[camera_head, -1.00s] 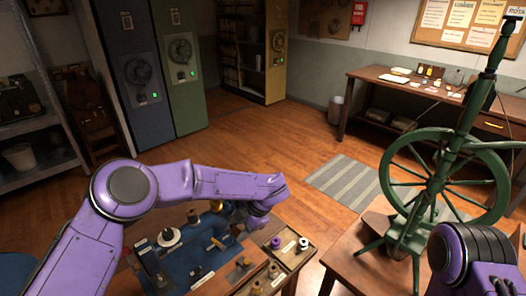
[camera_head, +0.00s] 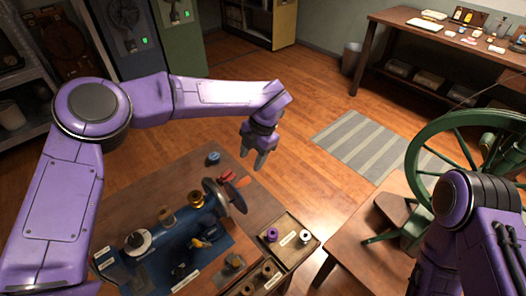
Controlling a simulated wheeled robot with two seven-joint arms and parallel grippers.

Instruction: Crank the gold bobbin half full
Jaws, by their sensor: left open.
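A blue bobbin-winding machine (camera_head: 182,231) stands on the near wooden table. A gold bobbin (camera_head: 196,197) sits upright at its far side, beside a dark disc-shaped wheel (camera_head: 222,196). A red and orange handle-like piece (camera_head: 228,177) shows behind the wheel; I cannot tell whether it is the crank. My left gripper (camera_head: 252,160) is open and empty, pointing down above and beyond the wheel, apart from the bobbin and machine. My right arm comes in at lower right, with its gripper out of view. I cannot make out any thread on the gold bobbin.
Open floor lies beyond my left gripper.

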